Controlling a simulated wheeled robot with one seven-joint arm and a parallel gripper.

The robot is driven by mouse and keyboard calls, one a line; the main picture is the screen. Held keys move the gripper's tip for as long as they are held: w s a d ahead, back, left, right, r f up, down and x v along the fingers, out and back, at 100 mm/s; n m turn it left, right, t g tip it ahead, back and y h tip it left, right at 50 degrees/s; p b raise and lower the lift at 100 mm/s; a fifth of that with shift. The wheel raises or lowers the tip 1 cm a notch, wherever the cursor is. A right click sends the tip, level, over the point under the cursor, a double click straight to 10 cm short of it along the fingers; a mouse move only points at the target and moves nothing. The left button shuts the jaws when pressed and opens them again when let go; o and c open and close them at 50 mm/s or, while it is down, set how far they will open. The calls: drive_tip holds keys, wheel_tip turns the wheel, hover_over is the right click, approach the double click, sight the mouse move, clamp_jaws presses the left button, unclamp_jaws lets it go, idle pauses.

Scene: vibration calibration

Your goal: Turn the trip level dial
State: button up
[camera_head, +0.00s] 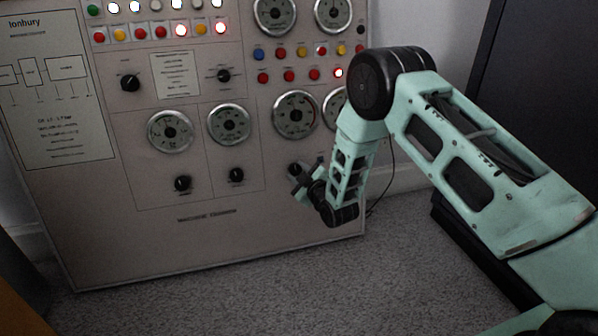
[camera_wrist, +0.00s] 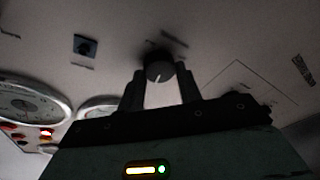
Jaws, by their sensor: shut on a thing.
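A round black dial (camera_wrist: 158,68) with a white pointer mark sits on the panel face, between the two fingers of my gripper (camera_wrist: 160,84) in the wrist view. The fingers are shut on its sides. The label beside it is too blurred to read. In the head view, my gripper (camera_head: 300,182) is at the lower right of the beige panel (camera_head: 215,240), below the round gauges.
Other black knobs (camera_head: 183,183) and (camera_head: 236,175) stand to the left, under round gauges (camera_head: 170,131). Rows of coloured buttons and lamps (camera_head: 160,31) run above. A dark cabinet (camera_head: 535,75) stands at the right. Grey carpet (camera_head: 240,300) lies clear before the panel.

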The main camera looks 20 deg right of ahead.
drive_tip(key=shift+f, duration=0.1)
drive_tip(key=o, duration=1)
drive_tip(key=shift+s, duration=0.1)
drive_tip(key=shift+s+p, duration=0.3)
drive_tip(key=p+v, duration=0.7)
drive_tip(key=v, duration=0.9)
drive_tip(key=shift+s, duration=0.35)
